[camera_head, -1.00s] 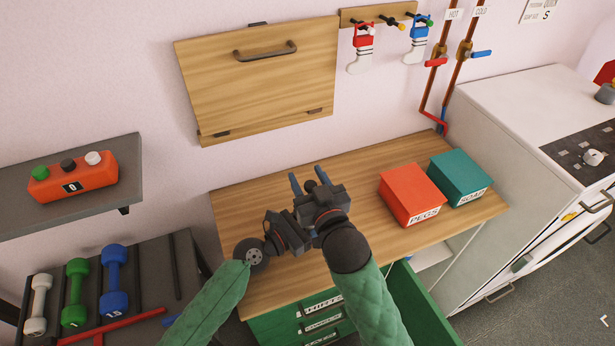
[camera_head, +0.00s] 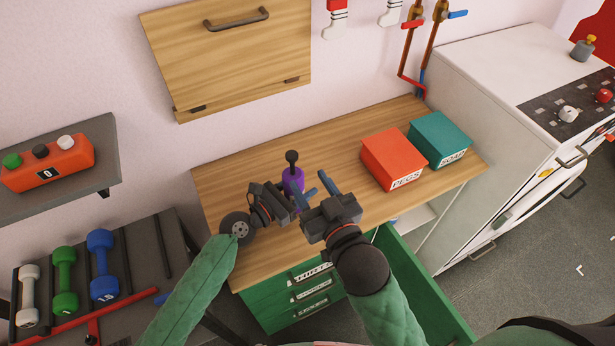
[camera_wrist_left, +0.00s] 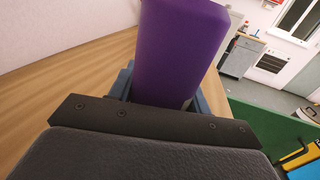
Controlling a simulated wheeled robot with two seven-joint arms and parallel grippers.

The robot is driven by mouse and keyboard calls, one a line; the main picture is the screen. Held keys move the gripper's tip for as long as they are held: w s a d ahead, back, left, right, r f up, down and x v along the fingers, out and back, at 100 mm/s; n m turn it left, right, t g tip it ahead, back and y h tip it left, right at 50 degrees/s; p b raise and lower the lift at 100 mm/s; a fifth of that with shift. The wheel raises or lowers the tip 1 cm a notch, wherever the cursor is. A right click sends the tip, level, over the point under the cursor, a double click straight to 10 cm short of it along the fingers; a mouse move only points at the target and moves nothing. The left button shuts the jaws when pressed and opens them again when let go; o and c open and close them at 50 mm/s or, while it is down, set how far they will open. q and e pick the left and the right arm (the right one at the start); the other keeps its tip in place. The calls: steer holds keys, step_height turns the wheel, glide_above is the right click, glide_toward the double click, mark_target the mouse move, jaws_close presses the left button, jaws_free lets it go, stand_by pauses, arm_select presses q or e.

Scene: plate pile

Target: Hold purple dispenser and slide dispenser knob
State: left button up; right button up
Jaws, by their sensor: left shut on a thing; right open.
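The purple dispenser (camera_head: 292,180) stands upright on the wooden counter, with a dark knob (camera_head: 292,156) on a thin stem at its top. My left gripper (camera_head: 289,196) is shut on the dispenser's body. In the left wrist view the purple body (camera_wrist_left: 180,50) fills the space between the blue fingers, and the knob is out of that picture. My right gripper (camera_head: 318,190) is open and empty, just right of the dispenser and lower than the knob. The dispenser's lower part is hidden behind my grippers.
A red PEGS box (camera_head: 393,158) and a teal SOAP box (camera_head: 440,138) stand on the counter (camera_head: 235,177) to the right. A green drawer (camera_head: 420,290) is open below. A shelf (camera_head: 100,135) with an orange button box (camera_head: 45,163) is at the left.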

stand_by(0.4)
arm_select(q)
steer(key=o, duration=1.3)
steer(key=shift+a, duration=0.1)
